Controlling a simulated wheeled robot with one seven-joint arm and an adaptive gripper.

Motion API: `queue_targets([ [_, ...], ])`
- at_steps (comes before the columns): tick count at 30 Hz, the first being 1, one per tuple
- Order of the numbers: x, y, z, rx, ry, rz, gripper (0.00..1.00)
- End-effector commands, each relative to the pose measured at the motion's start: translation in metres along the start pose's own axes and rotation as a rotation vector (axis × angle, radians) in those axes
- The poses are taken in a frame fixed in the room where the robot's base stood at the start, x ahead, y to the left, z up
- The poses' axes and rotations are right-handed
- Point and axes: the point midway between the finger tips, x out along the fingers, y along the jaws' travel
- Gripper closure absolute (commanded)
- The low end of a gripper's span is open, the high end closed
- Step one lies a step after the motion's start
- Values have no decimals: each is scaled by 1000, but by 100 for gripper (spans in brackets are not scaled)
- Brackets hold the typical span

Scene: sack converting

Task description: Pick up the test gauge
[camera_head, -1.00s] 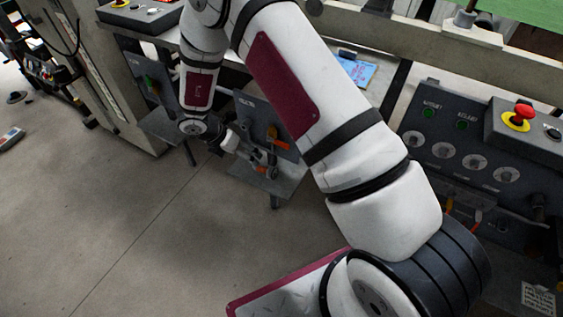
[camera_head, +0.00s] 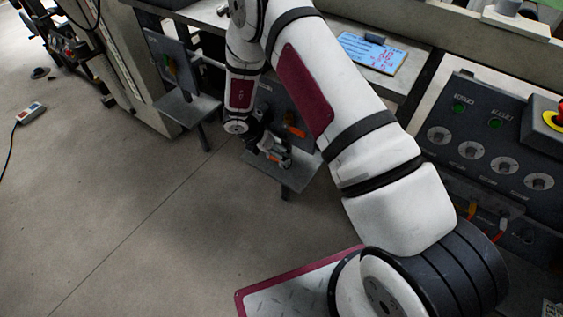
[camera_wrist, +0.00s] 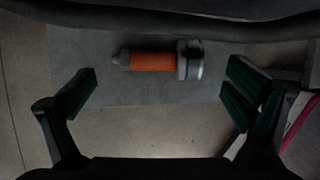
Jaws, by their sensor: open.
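The test gauge appears to be the orange cylinder with grey metal ends (camera_wrist: 152,62) in the wrist view. It lies on its side on a grey shelf (camera_wrist: 85,62), with its wider end to the right. My gripper (camera_wrist: 162,94) is open, its green-padded fingers to the left and right of the gauge's ends in the picture, and nothing is held. Contact with the gauge does not show. In the head view my gripper (camera_head: 268,150) is small, over the low shelf (camera_head: 297,181), and the gauge cannot be told clearly there.
An upright dark panel with an orange part (camera_head: 294,130) stands behind the shelf. A similar shelf (camera_head: 190,108) is to the left. A control panel with knobs (camera_head: 470,145) is at the right. A blue card (camera_head: 372,54) lies on the bench above. Floor at left is mostly clear.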

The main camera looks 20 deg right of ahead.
Motion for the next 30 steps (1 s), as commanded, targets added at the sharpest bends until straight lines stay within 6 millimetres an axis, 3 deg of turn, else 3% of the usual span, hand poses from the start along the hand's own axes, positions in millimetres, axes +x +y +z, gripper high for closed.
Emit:
queue_targets([
  [3, 22, 0, 0, 1, 1, -2, 4],
  [6, 32, 0, 0, 1, 1, -1, 4],
  [13, 33, -1, 1, 1, 1, 0, 4],
  [20, 33, -1, 1, 0, 1, -1, 52],
  [30, 33, -2, 0, -1, 2, -2, 53],
])
